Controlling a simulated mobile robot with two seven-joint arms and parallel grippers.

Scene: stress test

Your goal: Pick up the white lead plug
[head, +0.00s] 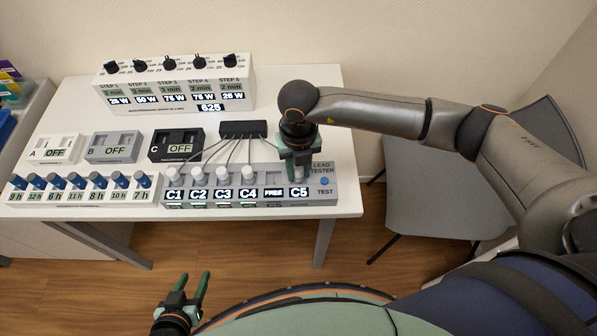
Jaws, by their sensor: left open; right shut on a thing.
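The grey lead tester (328,192) lies along the front right of the white table, with slots labelled C1 to C4, FREE and C5. White lead plugs stand over C1 (172,174), C2 (196,172), C3 (221,173) and C4 (247,172). Thin leads run from them to a black box (243,129). My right gripper (299,172) points down at the C5 slot and is shut on a white lead plug, mostly hidden between its fingers. I cannot tell whether that plug is seated or lifted. My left gripper (194,287) is open and empty, in front of the table.
Behind stands a white panel (175,84) with several black knobs. Boxes A (54,149), B (113,146) and C (177,144) stand mid-table. A row of blue-knobbed timers (80,190) lies front left. A grey chair (430,190) stands right of the table.

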